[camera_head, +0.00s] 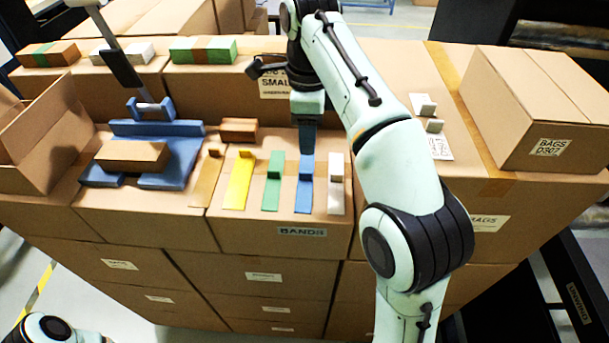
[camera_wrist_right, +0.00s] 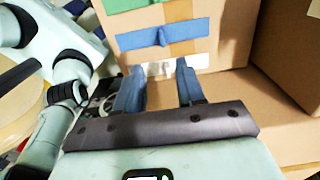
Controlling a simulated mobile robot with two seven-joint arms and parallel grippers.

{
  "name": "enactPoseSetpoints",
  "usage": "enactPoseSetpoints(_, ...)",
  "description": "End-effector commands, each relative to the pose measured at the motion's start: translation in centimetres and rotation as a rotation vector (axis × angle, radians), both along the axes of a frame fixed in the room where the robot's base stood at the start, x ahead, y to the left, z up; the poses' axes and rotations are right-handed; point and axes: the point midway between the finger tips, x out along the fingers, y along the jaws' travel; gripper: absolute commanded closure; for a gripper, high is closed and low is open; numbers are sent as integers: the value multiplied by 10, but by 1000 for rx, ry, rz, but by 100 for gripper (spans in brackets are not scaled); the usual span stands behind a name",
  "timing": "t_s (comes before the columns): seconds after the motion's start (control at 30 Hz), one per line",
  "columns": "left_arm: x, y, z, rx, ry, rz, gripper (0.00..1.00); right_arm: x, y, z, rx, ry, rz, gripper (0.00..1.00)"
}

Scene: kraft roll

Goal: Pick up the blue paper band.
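The blue paper band (camera_head: 303,198) lies flat on the cardboard box marked BANDS, with a small raised tab at its far part. It sits between the green band (camera_head: 271,194) and the white band (camera_head: 335,200). My right gripper (camera_head: 307,153) is just above the blue band's far end in the head view. In the right wrist view the gripper (camera_wrist_right: 157,84) is open, with nothing held between its two blue fingers. There the blue band (camera_wrist_right: 185,35) lies beyond the fingertips, apart from them. My left gripper is not in view.
A yellow band (camera_head: 238,184) lies left of the green one. A blue fixture (camera_head: 170,170) bearing a brown block (camera_head: 132,156) stands further left, beneath a grey lever. A closed box marked BAGS (camera_head: 540,115) is at the right. The BANDS box's front part is clear.

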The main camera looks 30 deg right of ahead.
Motion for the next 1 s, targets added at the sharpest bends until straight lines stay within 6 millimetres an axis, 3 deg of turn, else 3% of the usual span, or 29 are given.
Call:
enactPoseSetpoints(0.2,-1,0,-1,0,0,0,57,0,0,-33,0,2,0,62)
enactPoseSetpoints(0.47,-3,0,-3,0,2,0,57,0,0,-53,0,0,0,62)
enactPoseSetpoints(0.8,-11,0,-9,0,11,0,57,1,2,-98,1,1,0,62)
enactPoseSetpoints(1.0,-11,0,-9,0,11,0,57,2,2,-102,0,-2,0,62)
